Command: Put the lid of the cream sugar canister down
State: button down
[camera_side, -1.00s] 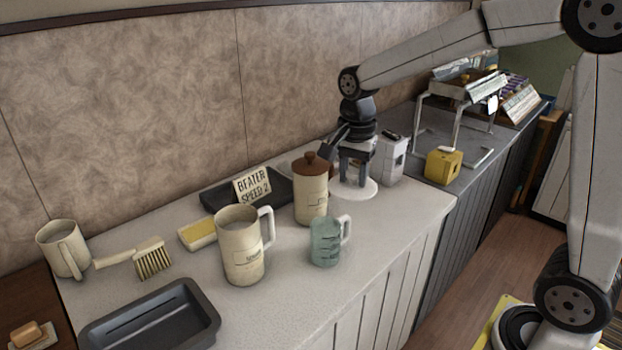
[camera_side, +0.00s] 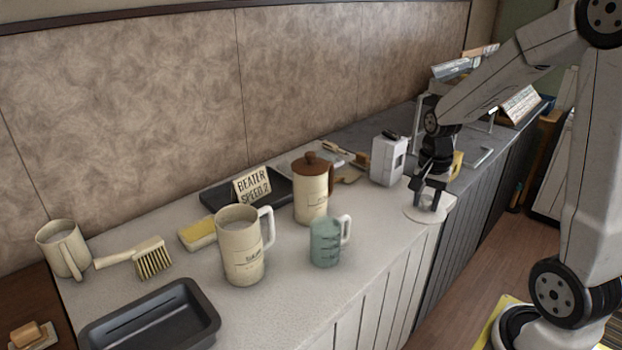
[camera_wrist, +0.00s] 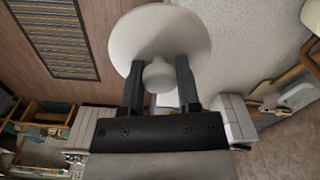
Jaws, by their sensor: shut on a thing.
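My gripper (camera_side: 431,204) is shut on the knob of a pale round lid (camera_side: 415,213) at the right end of the white counter. In the wrist view the lid (camera_wrist: 160,28) is a flat disc, its knob between the two fingers (camera_wrist: 159,72). The disc overlaps the counter's front edge, with floor showing on its left. I cannot tell whether it touches the counter. The cream sugar canister (camera_side: 240,258), a tall jug shape with lettering and a handle, stands upright with an open top at the front middle of the counter.
A cream canister with a brown lid (camera_side: 312,196) and a green measuring jug (camera_side: 325,243) stand between the sugar canister and my gripper. A white box-shaped appliance (camera_side: 388,160) is just behind left of the lid. A dark baking tin (camera_side: 150,322) lies front left. Counter left of the lid is clear.

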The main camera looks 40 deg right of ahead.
jog(key=w+d+f, duration=0.3)
jog(key=w+f, duration=0.1)
jog(key=w, duration=0.4)
send_near(382, 224)
jog(key=shift+s+a+f, duration=0.2)
jog(key=shift+s+f, duration=0.35)
jog(key=shift+s, duration=0.1)
jog(key=shift+w+d+f, duration=0.2)
jog(key=shift+w+f, duration=0.3)
jog(key=shift+f, duration=0.05)
jog(key=shift+f, duration=0.1)
jog(key=shift+w+f, duration=0.15)
jog(key=shift+f, duration=0.05)
jog(key=shift+d+f, duration=0.1)
jog(key=shift+f, duration=1.45)
jog(key=shift+f, duration=0.15)
